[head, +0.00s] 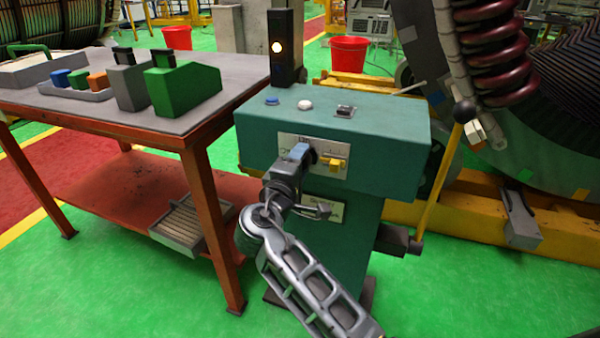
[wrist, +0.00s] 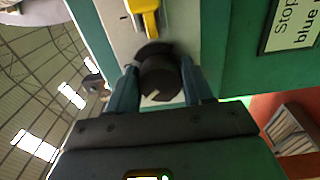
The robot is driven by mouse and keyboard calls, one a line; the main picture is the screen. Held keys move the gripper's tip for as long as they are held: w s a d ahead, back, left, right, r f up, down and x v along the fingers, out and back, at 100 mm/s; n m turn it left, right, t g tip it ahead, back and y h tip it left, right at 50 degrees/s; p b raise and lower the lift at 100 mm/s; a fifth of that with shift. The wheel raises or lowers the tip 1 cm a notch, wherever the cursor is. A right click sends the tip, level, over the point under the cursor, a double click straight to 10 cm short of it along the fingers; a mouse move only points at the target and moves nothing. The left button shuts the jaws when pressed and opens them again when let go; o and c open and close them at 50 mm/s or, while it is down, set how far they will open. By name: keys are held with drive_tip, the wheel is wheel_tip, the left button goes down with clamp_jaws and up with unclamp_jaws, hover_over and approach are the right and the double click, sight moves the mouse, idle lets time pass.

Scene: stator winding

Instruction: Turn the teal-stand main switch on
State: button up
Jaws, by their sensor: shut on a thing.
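The teal stand (head: 385,150) stands in the middle of the head view, with a pale panel (head: 290,140) on its front face. My gripper (head: 303,153) is at that panel, left of a yellow switch part (head: 333,163). In the wrist view my gripper (wrist: 160,88) has its two blue-grey fingers closed on either side of a dark round knob (wrist: 158,75), which appears to be the main switch. The yellow switch part (wrist: 144,12) shows just above it there. The knob is mostly hidden by my gripper in the head view; its exact setting is unclear.
A workbench (head: 130,110) is close on the left. A yellow lever (head: 440,185) is on the right.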

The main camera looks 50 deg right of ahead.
drive_tip(key=m+b, duration=0.4)
drive_tip(key=shift+f, duration=0.4)
drive_tip(key=m+b, duration=0.3)
drive_tip(key=shift+r, duration=0.1)
drive_tip(key=shift+m, duration=0.5)
drive_tip(key=o, duration=0.7)
drive_tip(key=shift+r, duration=0.1)
drive_tip(key=v, duration=0.7)
drive_tip(key=shift+s+a+p, duration=0.15)
drive_tip(key=shift+a+p, duration=0.15)
drive_tip(key=shift+a, duration=0.05)
